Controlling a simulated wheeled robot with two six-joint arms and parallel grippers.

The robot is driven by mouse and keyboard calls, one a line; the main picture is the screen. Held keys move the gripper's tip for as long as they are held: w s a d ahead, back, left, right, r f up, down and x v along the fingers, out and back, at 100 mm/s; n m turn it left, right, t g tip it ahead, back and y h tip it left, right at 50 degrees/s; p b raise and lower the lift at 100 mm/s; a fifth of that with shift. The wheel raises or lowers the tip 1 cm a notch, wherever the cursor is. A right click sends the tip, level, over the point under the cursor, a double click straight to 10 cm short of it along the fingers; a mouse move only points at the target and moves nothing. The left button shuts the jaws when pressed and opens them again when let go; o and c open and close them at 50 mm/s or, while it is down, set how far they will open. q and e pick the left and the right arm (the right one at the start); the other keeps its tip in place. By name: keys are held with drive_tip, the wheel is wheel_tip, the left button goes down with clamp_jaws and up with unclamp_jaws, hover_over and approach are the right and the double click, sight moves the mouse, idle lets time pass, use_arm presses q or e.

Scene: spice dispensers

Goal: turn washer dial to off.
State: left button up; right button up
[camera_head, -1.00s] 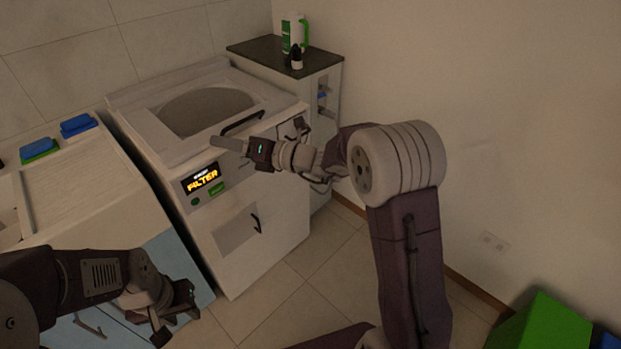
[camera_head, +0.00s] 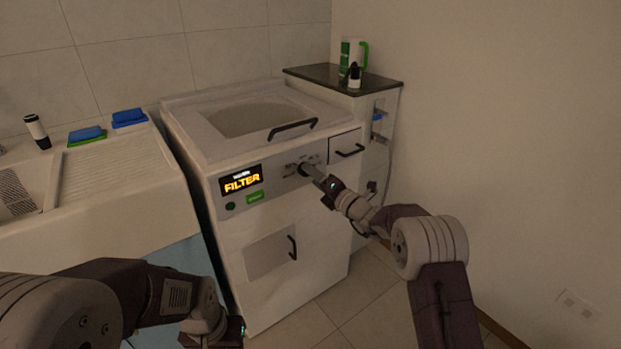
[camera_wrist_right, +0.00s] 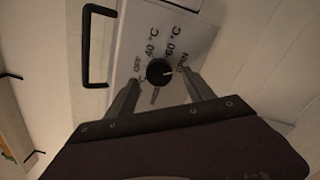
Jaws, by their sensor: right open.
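The washer (camera_head: 228,240) is a white top-loader with a lit FILTER display (camera_head: 241,181) on its front panel. In the right wrist view its dial (camera_wrist_right: 158,71) is a round black knob with a small white mark toward its right side. Around it are the labels OFF at upper left, 40 °C and 60 °C above, and one at right that looks like SPIN. My right gripper (camera_wrist_right: 160,80) is open, with one finger on each side of the dial; I cannot tell whether they touch it. My left gripper (camera_head: 238,332) is low at the front, its jaws unclear.
The lid handle (camera_head: 292,128), a drawer handle (camera_head: 350,152) and the lower door handle (camera_head: 292,247) stick out of the washer. A dark-topped cabinet (camera_head: 330,75) stands to the right, a counter (camera_head: 115,170) to the left. The floor at the front right is clear.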

drive_tip(key=shift+x, duration=1.2)
clamp_jaws()
drive_tip(key=shift+d+n+b, duration=0.1)
drive_tip(key=shift+n+b, duration=11.65)
drive_tip(key=shift+n, duration=3.05)
